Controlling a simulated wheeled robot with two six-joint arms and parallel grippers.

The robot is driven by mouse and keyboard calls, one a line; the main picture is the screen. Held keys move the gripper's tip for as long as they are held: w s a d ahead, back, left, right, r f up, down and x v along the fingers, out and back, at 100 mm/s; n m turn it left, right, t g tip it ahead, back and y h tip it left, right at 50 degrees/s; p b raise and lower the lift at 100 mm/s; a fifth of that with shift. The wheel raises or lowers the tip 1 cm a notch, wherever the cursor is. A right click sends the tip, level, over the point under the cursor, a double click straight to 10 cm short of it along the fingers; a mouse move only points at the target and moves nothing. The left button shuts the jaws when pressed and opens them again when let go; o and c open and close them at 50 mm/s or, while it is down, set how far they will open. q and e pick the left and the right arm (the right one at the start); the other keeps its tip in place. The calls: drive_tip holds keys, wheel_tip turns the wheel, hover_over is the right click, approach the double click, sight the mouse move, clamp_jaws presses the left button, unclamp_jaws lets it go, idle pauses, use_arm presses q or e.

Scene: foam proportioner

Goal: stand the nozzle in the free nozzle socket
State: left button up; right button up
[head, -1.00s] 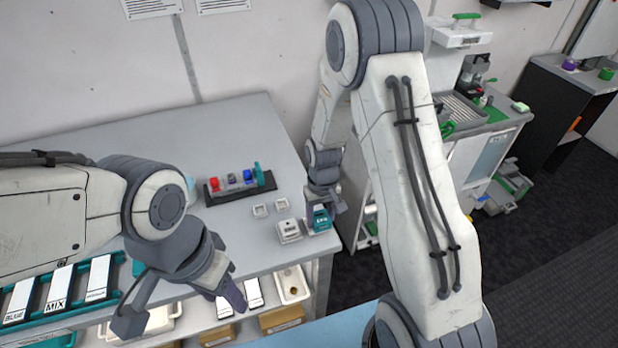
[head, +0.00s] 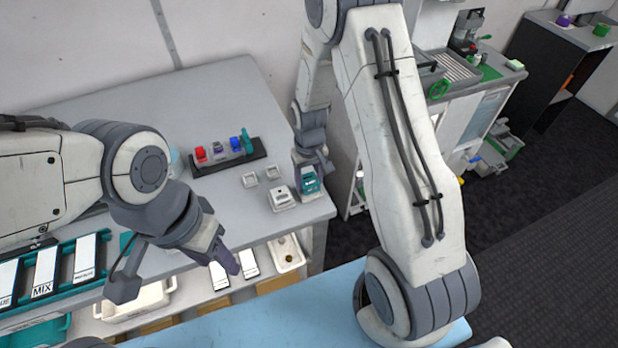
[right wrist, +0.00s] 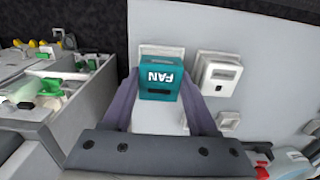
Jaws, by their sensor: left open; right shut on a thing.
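The nozzle is a teal block marked FAN (right wrist: 160,80), also in the head view (head: 309,181) at the bench's right end. My right gripper (right wrist: 160,100) is shut on it, with one finger at each side; it also shows in the head view (head: 308,172). A white square base (right wrist: 163,49) shows just beyond the nozzle's far edge. I cannot tell whether the nozzle is seated in it or above it. A white slotted block (right wrist: 219,76) stands beside it, also in the head view (head: 282,198). My left gripper (head: 222,260) is open and empty, near the bench's front.
Two small white sockets (head: 249,180) lie behind the white block. A dark rack (head: 213,167) with red, purple and blue pieces stands further back. A teal tray with labelled strips (head: 45,270) is at the left. Shelf bins (head: 287,252) sit below the bench edge.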

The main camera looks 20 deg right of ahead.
drive_tip(key=shift+f, duration=0.15)
idle(0.3)
drive_tip(key=shift+f+b, duration=0.6)
drive_tip(key=shift+f, duration=0.15)
drive_tip(key=o, duration=1.5)
drive_tip(key=shift+r, duration=0.1)
wheel_tip(320, 180, up, 8)
drive_tip(key=p, duration=0.6)
drive_tip(key=shift+p, duration=0.35)
